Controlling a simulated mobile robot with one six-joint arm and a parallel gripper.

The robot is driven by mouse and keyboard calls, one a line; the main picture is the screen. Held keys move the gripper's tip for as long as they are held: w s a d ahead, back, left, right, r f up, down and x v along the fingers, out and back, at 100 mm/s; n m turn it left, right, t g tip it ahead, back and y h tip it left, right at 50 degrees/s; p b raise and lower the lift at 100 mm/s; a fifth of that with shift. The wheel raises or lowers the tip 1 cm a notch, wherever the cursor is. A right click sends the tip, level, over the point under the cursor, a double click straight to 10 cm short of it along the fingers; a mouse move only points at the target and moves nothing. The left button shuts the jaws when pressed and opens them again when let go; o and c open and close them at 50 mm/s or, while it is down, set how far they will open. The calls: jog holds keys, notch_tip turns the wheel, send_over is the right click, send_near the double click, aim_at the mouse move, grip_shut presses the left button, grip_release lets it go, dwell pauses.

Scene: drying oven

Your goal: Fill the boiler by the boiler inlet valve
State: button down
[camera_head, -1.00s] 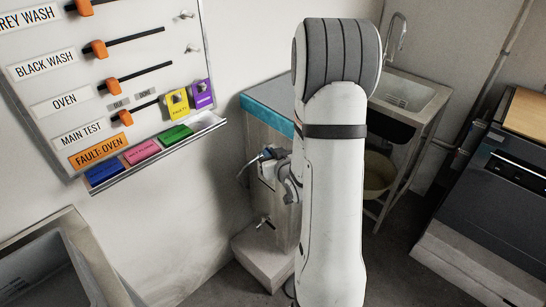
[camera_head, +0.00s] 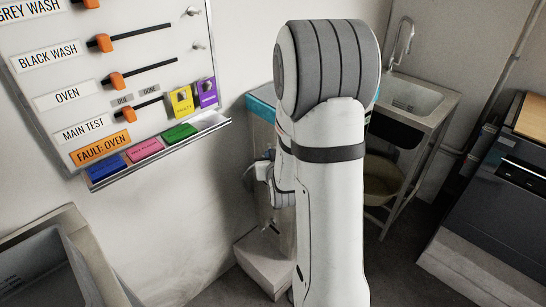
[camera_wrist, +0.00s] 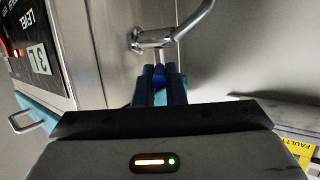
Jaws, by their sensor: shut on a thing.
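In the wrist view, my gripper (camera_wrist: 159,72) has its teal fingers closed on a small dark blue handle (camera_wrist: 158,87). It sits just below a bent metal pipe (camera_wrist: 160,40) fixed to a grey metal wall. I take the blue handle to be the boiler inlet valve; most of it is hidden between the fingers.
A wall board with orange sliders (camera_head: 110,80) and a shelf of coloured tags (camera_head: 150,150) is on the left. A sink (camera_head: 415,95) stands behind right, and a dark appliance (camera_head: 500,195) is at far right. A low pale block (camera_head: 262,268) lies at the cabinet's foot.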

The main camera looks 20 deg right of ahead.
jog(key=a+m+h, duration=0.1)
jog(key=h, duration=0.1)
jog(key=m+g+h, duration=0.1)
jog(key=m, duration=0.1)
jog(key=shift+w+a+g+h, duration=0.3)
jog(key=shift+w+a+h, duration=0.1)
